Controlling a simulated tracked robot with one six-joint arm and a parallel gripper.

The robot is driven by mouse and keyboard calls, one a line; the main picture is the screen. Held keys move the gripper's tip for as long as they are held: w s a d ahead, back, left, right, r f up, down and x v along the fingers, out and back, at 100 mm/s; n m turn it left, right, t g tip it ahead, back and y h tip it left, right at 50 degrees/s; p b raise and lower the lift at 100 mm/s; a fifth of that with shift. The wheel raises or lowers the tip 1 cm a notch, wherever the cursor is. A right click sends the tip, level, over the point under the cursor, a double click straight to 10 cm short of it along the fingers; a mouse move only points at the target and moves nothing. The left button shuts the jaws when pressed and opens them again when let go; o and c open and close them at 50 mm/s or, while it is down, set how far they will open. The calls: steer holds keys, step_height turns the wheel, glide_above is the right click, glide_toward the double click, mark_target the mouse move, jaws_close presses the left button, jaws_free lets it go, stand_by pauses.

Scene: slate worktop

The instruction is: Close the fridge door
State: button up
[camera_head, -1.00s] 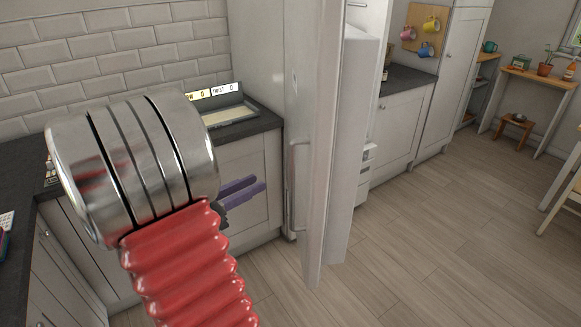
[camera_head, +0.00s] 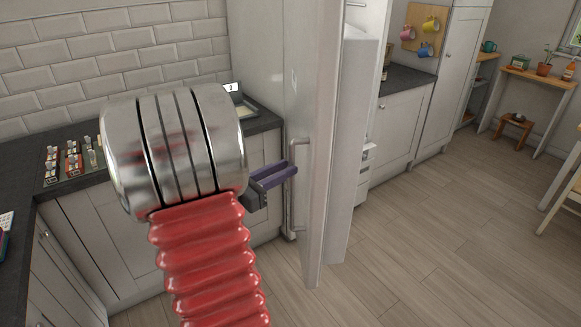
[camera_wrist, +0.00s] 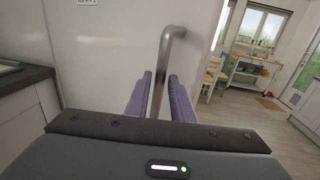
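The fridge door (camera_head: 322,150) stands open, seen nearly edge-on in the head view, with its white inner side to the right. Its vertical metal bar handle (camera_head: 291,210) is on the face toward my arm. My gripper (camera_head: 289,172) has purple fingers, which reach the handle from the left at about its mid-height. In the wrist view my gripper (camera_wrist: 161,82) is open, and the handle (camera_wrist: 164,70) runs between the two fingers with gaps on both sides. The pale door face (camera_wrist: 105,60) fills the wrist view's left. Whether a finger touches the handle cannot be told.
A dark worktop with cabinets (camera_head: 100,240) lies left of the door, carrying a panel of small switches (camera_head: 72,160). Another counter (camera_head: 400,80) stands right of the fridge. The wooden floor (camera_head: 430,240) right of the door is clear. A small stool (camera_head: 515,128) is far off.

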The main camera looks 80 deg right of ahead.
steer(key=shift+x, duration=1.65)
steer(key=shift+c, duration=0.2)
jaws_close()
